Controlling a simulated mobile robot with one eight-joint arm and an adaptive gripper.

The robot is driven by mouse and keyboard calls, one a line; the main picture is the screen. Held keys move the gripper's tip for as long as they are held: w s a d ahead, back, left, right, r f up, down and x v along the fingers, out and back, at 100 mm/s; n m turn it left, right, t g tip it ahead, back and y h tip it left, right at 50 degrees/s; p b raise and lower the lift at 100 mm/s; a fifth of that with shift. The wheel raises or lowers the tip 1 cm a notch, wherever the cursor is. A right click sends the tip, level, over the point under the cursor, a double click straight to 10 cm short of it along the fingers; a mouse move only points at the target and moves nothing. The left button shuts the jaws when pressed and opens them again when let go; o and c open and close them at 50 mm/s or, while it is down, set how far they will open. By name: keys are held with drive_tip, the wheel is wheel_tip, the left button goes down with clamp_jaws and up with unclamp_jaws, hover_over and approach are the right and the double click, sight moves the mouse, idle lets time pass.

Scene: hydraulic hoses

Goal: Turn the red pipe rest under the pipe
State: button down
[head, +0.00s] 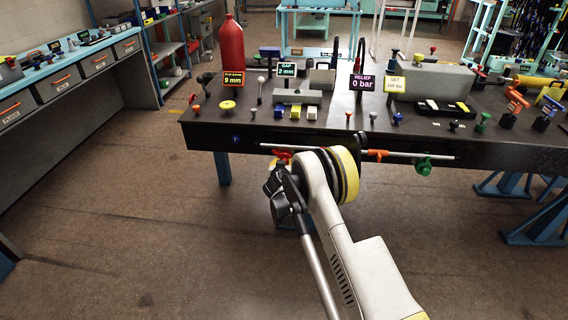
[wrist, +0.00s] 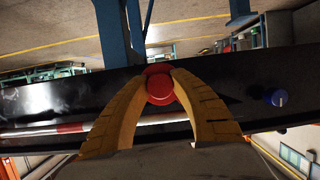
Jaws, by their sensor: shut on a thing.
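The red pipe rest (head: 283,154) is on the front face of the dark bench, at the left part of the thin pipe (head: 315,150), partly hidden by my arm in the head view. In the wrist view its round red knob (wrist: 159,88) sits between the two yellow fingers of my gripper (wrist: 158,78). The fingers are shut on the knob, one on each side. The pipe (wrist: 170,118), with a red and white stretch at left, passes behind the fingers. In the head view my arm hides the fingers.
An orange rest (head: 377,154) and a green rest (head: 423,165) stand farther right along the pipe. A blue knob (wrist: 277,97) is right of my gripper in the wrist view. The bench top (head: 210,118) carries a red bottle (head: 231,48). The floor at left is clear.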

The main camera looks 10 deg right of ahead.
drive_tip(key=m+t+y, duration=0.1)
drive_tip(key=m, duration=0.2)
drive_tip(key=shift+y, duration=0.4)
drive_tip(key=m+t+y, duration=0.1)
drive_tip(key=m, duration=0.2)
drive_tip(key=shift+m+y, duration=0.3)
idle(0.4)
drive_tip(key=c, duration=1.1)
unclamp_jaws()
drive_tip(key=shift+o, duration=0.2)
drive_tip(key=shift+s, duration=0.1)
drive_tip(key=v, duration=0.7)
drive_tip(key=shift+s, duration=0.2)
drive_tip(key=shift+f, duration=0.1)
